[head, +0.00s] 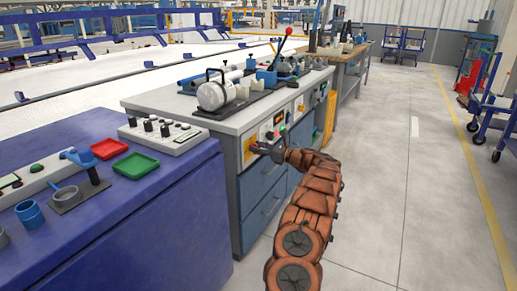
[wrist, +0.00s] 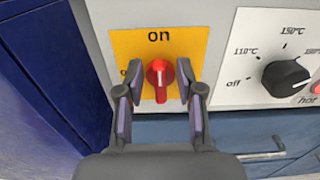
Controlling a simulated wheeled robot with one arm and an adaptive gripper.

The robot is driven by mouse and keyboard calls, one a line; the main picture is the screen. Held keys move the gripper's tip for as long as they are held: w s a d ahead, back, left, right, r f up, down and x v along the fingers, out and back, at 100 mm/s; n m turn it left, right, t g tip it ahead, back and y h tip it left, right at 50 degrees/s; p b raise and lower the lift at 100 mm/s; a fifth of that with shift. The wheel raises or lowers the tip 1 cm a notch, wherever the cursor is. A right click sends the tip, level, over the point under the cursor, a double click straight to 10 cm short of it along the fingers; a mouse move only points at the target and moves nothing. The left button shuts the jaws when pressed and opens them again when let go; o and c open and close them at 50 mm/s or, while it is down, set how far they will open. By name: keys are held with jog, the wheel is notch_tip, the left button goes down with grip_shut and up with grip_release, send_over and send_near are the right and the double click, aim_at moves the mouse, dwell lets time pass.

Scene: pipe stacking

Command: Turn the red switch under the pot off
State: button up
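The red switch (wrist: 160,88) sits on a yellow plate (wrist: 187,42) marked "on" at the top, with a partly hidden label at the left. Its handle stands upright, with its white mark at the upper end, toward "on". My gripper (wrist: 159,72) is open, with one finger on each side of the switch; I cannot tell whether either touches it. In the head view, my gripper (head: 264,150) is at the front panel of the grey-topped workbench (head: 178,103), and the switch cannot be made out. I cannot tell which thing is the pot.
A black dial (wrist: 286,78) with temperature marks sits right of the yellow plate. Blue drawers (head: 262,185) lie below the panel. A blue bench (head: 190,190) with trays and controls stands at the left.

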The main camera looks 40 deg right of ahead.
grip_shut()
dwell(0.4)
jog(key=shift+s+a+f+n+b, duration=0.15)
jog(key=shift+a+n+b, duration=0.1)
jog(key=shift+n+b, duration=2.3)
jog(key=shift+w+a+f+n+b, duration=0.15)
jog(key=shift+n+b, duration=1.55)
jog(key=shift+n, duration=1.7)
jog(key=shift+s+a+f+n+b, duration=0.1)
jog(key=shift+a+f+n+b, duration=0.15)
jog(key=shift+n+b, duration=2.3)
jog(key=shift+r+n+p, duration=0.15)
jog(key=shift+n+p, duration=0.2)
jog(key=shift+n, duration=0.25)
jog(key=shift+o, duration=0.6)
grip_release()
jog(key=shift+a, duration=0.15)
jog(key=shift+f, duration=0.2)
jog(key=v, duration=1.2)
